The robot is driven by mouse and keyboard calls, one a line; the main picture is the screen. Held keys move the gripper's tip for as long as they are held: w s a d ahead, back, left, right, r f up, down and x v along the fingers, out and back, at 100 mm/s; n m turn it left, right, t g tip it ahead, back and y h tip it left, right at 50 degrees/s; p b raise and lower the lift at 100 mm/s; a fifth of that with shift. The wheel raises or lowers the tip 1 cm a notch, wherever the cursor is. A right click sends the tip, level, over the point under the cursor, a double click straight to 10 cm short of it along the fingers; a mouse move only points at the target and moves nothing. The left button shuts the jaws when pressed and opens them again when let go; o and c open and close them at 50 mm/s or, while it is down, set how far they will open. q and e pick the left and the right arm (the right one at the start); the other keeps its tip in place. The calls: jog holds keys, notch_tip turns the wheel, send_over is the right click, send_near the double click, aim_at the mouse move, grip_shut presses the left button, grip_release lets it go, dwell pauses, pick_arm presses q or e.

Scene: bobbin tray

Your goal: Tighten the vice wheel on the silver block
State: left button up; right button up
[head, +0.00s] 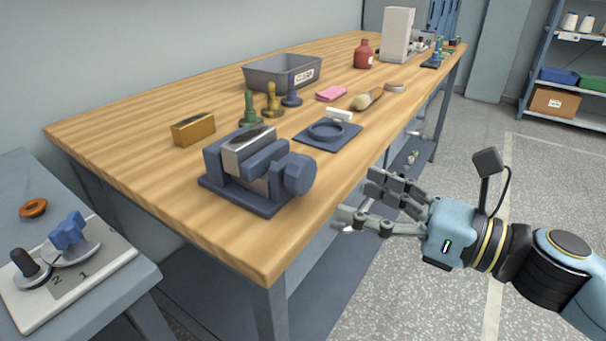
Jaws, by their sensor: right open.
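The dark blue vice (233,188) stands on the wooden bench near its front corner. The silver block (248,149) sits upright between the vice jaws. I cannot tell whether both jaws touch it. The vice wheel (299,175), a dark blue lobed knob, is on the right end of the vice, facing the bench's front edge. My right gripper (359,203) is open and empty, off the front edge of the bench, to the right of the wheel and apart from it. My left gripper is not in view.
A brass block (193,129), several stamp-like pegs, a blue plate with a ring (328,133) and a grey bin (283,73) stand behind the vice. A side table (76,265) with knobs is at lower left. The floor right of the bench (263,270) is clear.

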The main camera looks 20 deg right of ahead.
aim_at(309, 177)
jog(key=p+x, duration=0.2)
jog(key=x, duration=0.6)
jog(key=shift+r, duration=0.15)
jog(key=shift+w+a, duration=0.35)
jog(key=shift+w, duration=0.1)
jog(key=c, duration=1.2)
